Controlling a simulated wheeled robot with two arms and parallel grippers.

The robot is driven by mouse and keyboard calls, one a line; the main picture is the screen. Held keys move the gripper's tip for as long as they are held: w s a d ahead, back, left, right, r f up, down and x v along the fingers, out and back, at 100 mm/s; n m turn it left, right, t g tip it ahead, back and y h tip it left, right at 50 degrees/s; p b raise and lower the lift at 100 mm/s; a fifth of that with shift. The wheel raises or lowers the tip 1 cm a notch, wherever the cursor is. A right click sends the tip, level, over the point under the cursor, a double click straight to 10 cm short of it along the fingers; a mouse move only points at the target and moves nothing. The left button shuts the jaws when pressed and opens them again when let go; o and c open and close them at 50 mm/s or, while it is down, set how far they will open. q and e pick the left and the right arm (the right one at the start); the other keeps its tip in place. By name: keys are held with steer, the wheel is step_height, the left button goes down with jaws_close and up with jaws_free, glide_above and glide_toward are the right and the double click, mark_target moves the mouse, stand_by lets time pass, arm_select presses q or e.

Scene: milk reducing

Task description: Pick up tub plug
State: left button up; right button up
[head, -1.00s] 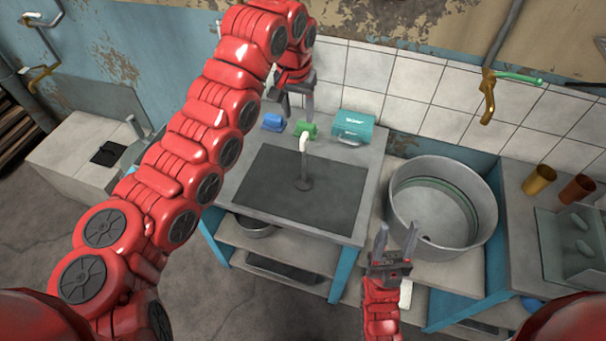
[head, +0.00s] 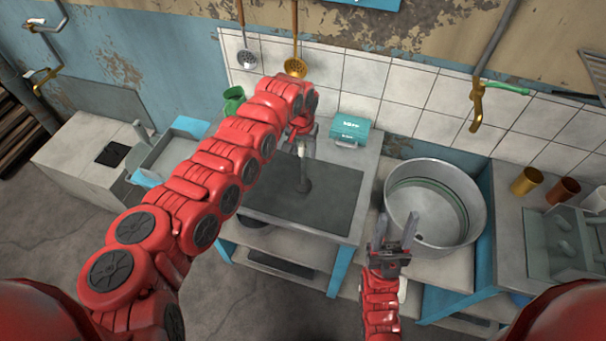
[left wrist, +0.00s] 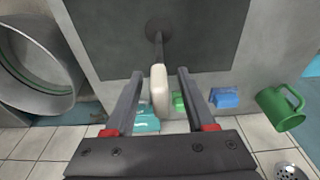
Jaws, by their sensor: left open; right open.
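An upright dark rod with a round foot and a pale grip on top, which looks like the tub plug (head: 303,172), stands on the dark panel of the middle table. In the left wrist view its pale grip (left wrist: 160,92) shows between my left gripper's two fingers, apart from both. My left gripper (head: 304,147) is open around or just above the grip; the exact depth is unclear. It also shows open in the left wrist view (left wrist: 160,75). My right gripper (head: 396,225) is open and empty, in front of the big metal tub (head: 434,205).
A teal box (head: 349,131) stands behind the plug. A green block (left wrist: 178,101), a blue block (left wrist: 224,97) and a green jug (left wrist: 280,108) are near it in the left wrist view. Brown cups (head: 562,190) stand at the right. The dark panel (head: 335,195) is otherwise clear.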

arm_select(q)
steer(key=shift+f, duration=0.25)
jaws_close()
stand_by(1.3)
